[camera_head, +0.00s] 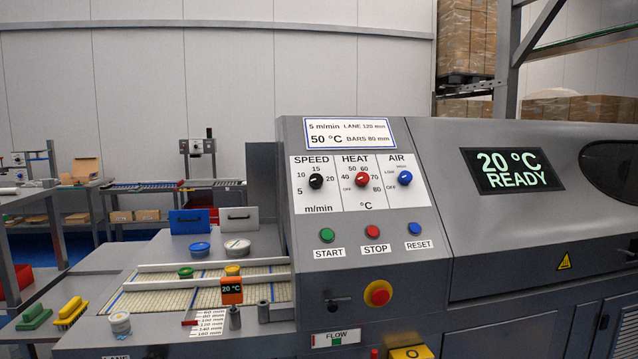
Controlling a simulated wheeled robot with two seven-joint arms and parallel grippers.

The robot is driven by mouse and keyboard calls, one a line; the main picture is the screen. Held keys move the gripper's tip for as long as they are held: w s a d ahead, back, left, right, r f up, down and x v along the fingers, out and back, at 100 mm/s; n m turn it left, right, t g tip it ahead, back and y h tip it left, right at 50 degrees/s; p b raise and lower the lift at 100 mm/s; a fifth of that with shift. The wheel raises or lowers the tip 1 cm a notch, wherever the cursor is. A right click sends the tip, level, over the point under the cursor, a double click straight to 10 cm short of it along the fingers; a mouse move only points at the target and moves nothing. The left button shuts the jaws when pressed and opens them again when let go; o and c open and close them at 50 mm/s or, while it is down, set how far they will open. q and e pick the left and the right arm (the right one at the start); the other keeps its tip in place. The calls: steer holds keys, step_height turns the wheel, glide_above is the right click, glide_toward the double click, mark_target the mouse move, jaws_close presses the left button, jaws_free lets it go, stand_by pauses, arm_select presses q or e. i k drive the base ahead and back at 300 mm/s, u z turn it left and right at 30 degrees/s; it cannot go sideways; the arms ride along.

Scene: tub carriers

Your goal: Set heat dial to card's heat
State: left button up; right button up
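The heat dial (361,181) is a red knob in the middle of the sloped white control panel. Its scale runs from OFF at lower left through 40, 50, 60 and 70 to 80 °C. Its pointer is too small to read surely. The card (349,132) above the panel reads 5 m/min, LANE 120 mm, 50 °C, BARS 80 mm. The machine's display (516,170) reads 20 °C READY. Neither of my grippers is in view.
The black speed dial (316,181) and blue air dial (404,178) flank the heat dial closely. Green, red and blue buttons (372,231) sit below, with a red stop knob (378,293) lower. A conveyor lane (160,300) with tubs lies at left. Space before the panel looks clear.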

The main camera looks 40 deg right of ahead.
mark_target(362, 179)
steer(key=z, duration=0.05)
steer(key=i, duration=0.9)
steer(key=z, duration=0.55)
